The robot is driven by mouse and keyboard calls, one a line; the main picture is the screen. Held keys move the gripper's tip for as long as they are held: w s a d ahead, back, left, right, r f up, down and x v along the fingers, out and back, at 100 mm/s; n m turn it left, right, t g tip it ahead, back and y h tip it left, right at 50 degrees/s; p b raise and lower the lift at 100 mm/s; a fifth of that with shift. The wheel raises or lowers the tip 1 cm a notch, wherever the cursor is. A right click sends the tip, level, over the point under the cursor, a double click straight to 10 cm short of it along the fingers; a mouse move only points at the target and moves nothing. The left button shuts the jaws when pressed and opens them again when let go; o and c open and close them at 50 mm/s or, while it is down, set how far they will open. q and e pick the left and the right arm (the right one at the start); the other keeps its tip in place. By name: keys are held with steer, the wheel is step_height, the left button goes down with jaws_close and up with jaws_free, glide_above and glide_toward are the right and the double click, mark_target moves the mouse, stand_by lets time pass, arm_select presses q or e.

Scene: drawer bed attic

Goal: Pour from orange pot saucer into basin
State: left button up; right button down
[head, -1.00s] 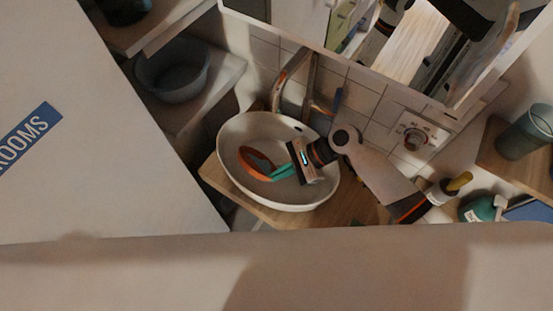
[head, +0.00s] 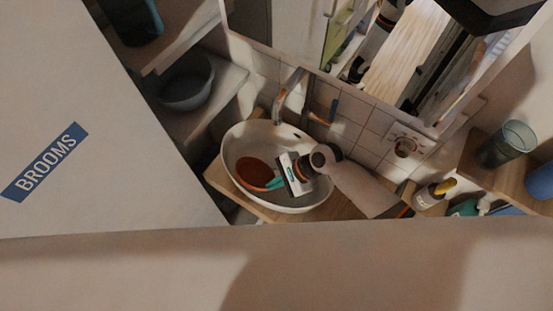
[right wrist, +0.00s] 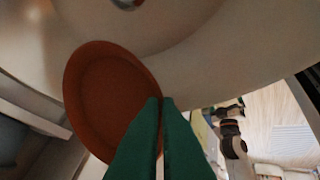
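The orange pot saucer (head: 257,172) is over the white basin (head: 233,140), inside its rim as seen in the head view. My right gripper (head: 274,183) is shut on the saucer's edge with its green fingers. In the right wrist view the saucer (right wrist: 108,98) is tilted, its inner face toward the camera, and the fingertips (right wrist: 160,103) meet at its rim. No contents can be made out in the saucer. The basin (right wrist: 225,50) fills the upper part of that view. My left gripper is not in view.
A faucet (head: 285,97) stands behind the basin against the tiled wall. A grey bowl (head: 187,82) sits on the shelf at left. A glass (head: 508,145) and a yellow-topped container (head: 432,194) are at right. A panel labelled BROOMS (head: 100,110) is at left.

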steer(key=shift+s+a+r+n+t+h, duration=0.1)
steer(key=shift+s+a+r+t+h, duration=0.15)
steer(key=shift+s+a+h, duration=0.25)
steer(key=shift+s+a+r+n+t+h, duration=0.1)
steer(key=shift+s+a+r+t+h, duration=0.1)
steer(key=shift+s+a+t+h, duration=0.3)
steer(key=shift+s+a+r+n+t+h, duration=0.1)
steer(key=shift+s+a+r+h, duration=0.15)
steer(key=shift+a, duration=0.4)
steer(key=shift+s+a+f+n+t+h, duration=0.15)
steer(key=shift+s+a+n+t+h, duration=0.05)
steer(key=shift+s+a+t+h, duration=0.6)
steer(key=shift+s+a+f+n+t+h, duration=0.1)
steer(key=shift+s+a+n+t+h, duration=0.1)
steer(key=shift+s+a+t+h, duration=0.5)
steer(key=shift+w+a+g, duration=0.1)
steer(key=shift+a+g, duration=0.1)
steer(key=shift+g, duration=0.05)
